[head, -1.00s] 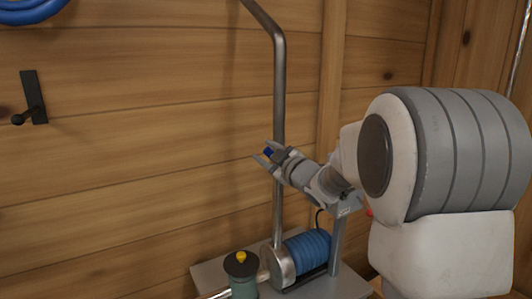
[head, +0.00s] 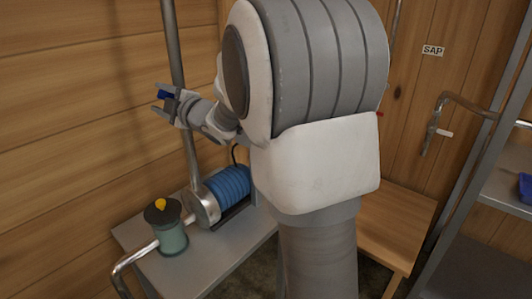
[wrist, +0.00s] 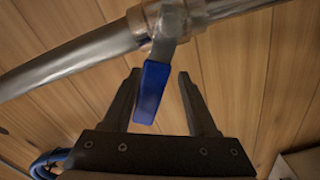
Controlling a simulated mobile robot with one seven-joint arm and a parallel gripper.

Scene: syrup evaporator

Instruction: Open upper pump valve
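The upper pump valve has a blue lever handle (wrist: 150,92) hanging from a metal fitting (wrist: 165,22) on a steel pipe (wrist: 70,62) in the wrist view. My gripper (wrist: 159,78) is open, with one dark finger on each side of the handle. A gap shows on both sides, wider on the right, so the fingers are not closed on it. In the head view my gripper (head: 158,101) is at the upright pipe (head: 173,45), with a bit of the blue handle (head: 165,94) showing between its fingers. The valve body is mostly hidden there by my gripper.
Below are a blue ribbed pump motor (head: 232,182) and a green canister (head: 172,238) with a yellow knob (head: 160,204), on a grey table (head: 225,250). A wooden bench (head: 405,222) and a metal shelf (head: 505,190) stand to the right. A plank wall is close behind the pipe.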

